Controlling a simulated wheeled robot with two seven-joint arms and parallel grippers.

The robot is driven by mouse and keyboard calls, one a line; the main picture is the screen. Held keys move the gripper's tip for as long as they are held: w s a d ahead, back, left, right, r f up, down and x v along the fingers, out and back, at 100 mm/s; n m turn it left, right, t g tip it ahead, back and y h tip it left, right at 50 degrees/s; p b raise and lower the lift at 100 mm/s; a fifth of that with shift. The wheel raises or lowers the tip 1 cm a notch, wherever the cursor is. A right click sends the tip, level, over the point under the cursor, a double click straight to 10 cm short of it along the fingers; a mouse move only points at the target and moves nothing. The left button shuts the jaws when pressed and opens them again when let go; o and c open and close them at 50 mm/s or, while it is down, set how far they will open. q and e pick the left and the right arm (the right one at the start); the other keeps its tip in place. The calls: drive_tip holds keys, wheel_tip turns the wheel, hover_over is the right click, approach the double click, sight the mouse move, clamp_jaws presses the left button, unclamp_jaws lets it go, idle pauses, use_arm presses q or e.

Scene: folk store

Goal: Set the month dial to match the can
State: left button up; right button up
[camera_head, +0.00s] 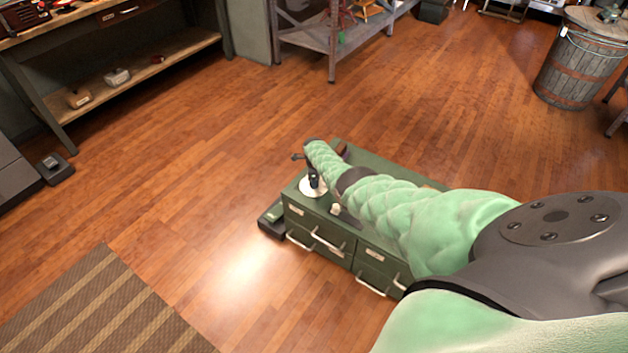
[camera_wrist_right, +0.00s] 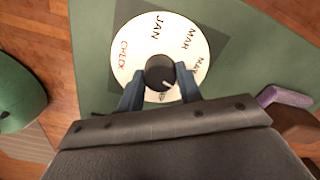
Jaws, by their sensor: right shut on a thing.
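The month dial is a white disc (camera_wrist_right: 140,35) on top of a green cabinet. In the right wrist view I read JAN, MAR, part of another month at the right, and a red CHECK at the left. The disc also shows in the head view (camera_head: 306,190). My right gripper (camera_wrist_right: 160,87) is shut on the knob, one finger on each side. It reaches down from above in the head view (camera_head: 314,178). I cannot identify the can in either view. My left gripper is not in view.
The green cabinet (camera_head: 318,224) has drawers with pale handles and stands on a wooden floor. A small cream item (camera_head: 335,209) sits on its top. A striped rug (camera_head: 105,310) lies at lower left. A workbench, a shelf and a barrel (camera_head: 575,72) stand further back.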

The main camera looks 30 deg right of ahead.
drive_tip(key=m, duration=0.4)
drive_tip(key=shift+m, duration=0.3)
drive_tip(key=m, duration=0.5)
drive_tip(key=shift+m, duration=0.4)
drive_tip(key=o, duration=1)
